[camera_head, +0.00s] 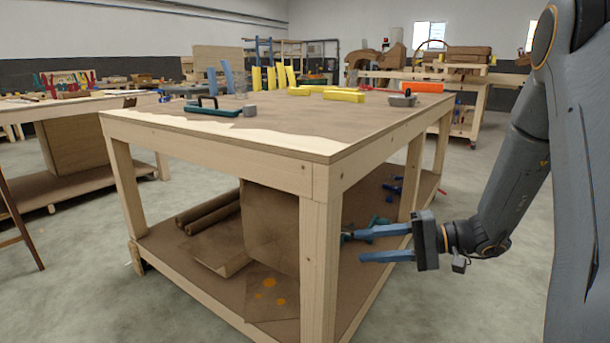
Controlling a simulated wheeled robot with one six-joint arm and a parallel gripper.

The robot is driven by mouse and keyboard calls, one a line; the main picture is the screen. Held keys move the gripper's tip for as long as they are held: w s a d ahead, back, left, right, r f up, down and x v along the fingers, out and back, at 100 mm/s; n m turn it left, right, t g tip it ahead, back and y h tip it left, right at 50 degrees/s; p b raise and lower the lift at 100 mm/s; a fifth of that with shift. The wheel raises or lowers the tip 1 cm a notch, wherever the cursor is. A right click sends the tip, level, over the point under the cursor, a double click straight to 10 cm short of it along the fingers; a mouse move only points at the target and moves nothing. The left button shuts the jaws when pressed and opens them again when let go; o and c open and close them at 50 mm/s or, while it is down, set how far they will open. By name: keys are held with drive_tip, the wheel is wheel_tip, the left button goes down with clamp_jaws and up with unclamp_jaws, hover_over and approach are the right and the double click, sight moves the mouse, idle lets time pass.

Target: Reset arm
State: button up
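My arm comes in from the right side of the head view. My gripper (368,246) is at its end, beside the near right leg of a wooden workbench (330,160). It is below the height of the tabletop. Its two blue fingers point left and stand apart, with no object visible between them. The upper fingertip is close to the bench leg in the picture; I cannot tell whether it touches.
Yellow blocks (344,96), an orange block (422,87) and a green tool (212,108) lie on the workbench. A cardboard box (270,228) and brown rolls (208,214) sit on its lower shelf. Bare floor (490,300) lies below my arm.

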drive_tip(key=s+a+n+g+h, duration=0.3)
drive_tip(key=s+a+g+h, duration=0.25)
drive_tip(key=s+a, duration=0.7)
drive_tip(key=s+n+t+h, duration=0.2)
drive_tip(key=s+n+h, duration=0.55)
drive_tip(key=s, duration=0.65)
drive_tip(key=d+r+m+h+p, duration=0.1)
drive_tip(key=d+r+m+p, duration=0.2)
drive_tip(key=d+r+p, duration=0.4)
drive_tip(key=s+d+r+m+p, duration=0.1)
drive_tip(key=d+r+m+p, duration=0.3)
drive_tip(key=d+r+p, duration=0.4)
drive_tip(key=shift+r+h+p, duration=0.4)
drive_tip(key=shift+r+p, duration=2)
drive_tip(key=shift+p, duration=2.3)
